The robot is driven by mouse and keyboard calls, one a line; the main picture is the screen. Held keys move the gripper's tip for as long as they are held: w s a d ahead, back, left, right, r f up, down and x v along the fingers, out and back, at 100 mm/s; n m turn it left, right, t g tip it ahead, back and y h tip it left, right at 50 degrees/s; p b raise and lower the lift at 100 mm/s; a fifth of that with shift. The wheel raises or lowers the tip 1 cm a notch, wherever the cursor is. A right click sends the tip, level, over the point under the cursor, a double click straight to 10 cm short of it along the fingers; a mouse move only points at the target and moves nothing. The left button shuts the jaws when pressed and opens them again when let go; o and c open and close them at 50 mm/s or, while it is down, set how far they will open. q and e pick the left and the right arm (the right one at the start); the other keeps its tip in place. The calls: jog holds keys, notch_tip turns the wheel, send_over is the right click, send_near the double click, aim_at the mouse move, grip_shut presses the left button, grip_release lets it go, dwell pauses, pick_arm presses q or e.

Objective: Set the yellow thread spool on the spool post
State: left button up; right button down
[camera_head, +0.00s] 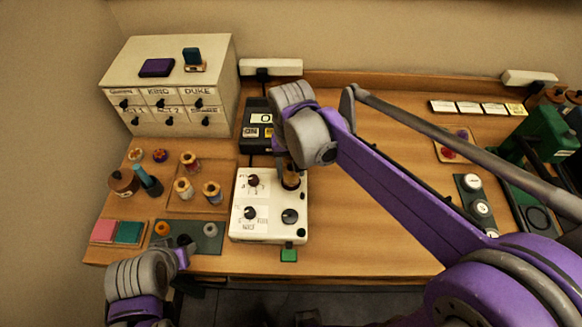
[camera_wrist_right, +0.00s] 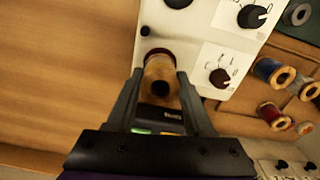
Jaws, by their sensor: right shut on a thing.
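My right gripper (camera_wrist_right: 160,98) is shut on a tan-yellow spool (camera_wrist_right: 159,72) with a dark hole in its end; I take it for the yellow thread spool. A dark red disc shows at its far end, over the white control box (camera_wrist_right: 205,35); I cannot tell whether they touch. In the head view the spool (camera_head: 290,181) is over the upper right of the white control box (camera_head: 269,232), with my right wrist just above it. No bare spool post shows; it may be under the spool. My left gripper (camera_head: 185,257) is low at the front left, its fingers unclear.
Several other spools, including a blue one (camera_head: 212,191) and a red one (camera_head: 190,160), stand left of the control box. A drawer cabinet (camera_head: 168,82) stands at the back left. A green machine (camera_head: 548,135) stands at the right. The table's middle is bare under my right arm.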

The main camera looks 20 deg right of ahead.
pick_arm(q)
jog(key=shift+s+f+b, duration=0.2)
jog(key=shift+f+b, duration=0.1)
jog(key=shift+f, duration=0.15)
pick_arm(e)
jog(key=shift+f, duration=0.6)
jog(key=c, duration=0.6)
grip_release()
pick_arm(q)
jog(key=shift+w+r+p, duration=0.3)
jog(key=shift+r+p, duration=0.25)
jog(key=shift+r, duration=0.25)
pick_arm(e)
notch_tip(320, 180, up, 2)
jog(key=shift+r, duration=0.1)
pick_arm(q)
jog(key=shift+t, duration=0.4)
jog(key=shift+w+r+p, duration=0.45)
jog(key=shift+r+p, duration=0.05)
jog(key=shift+r, duration=0.3)
jog(key=shift+w+r+p, duration=0.45)
jog(key=shift+r+p, duration=0.1)
jog(key=shift+r, duration=0.2)
jog(key=shift+w+r+p, duration=0.45)
jog(key=shift+r+p, duration=0.05)
jog(key=shift+r, duration=0.3)
pick_arm(e)
jog(key=shift+r, duration=4.45)
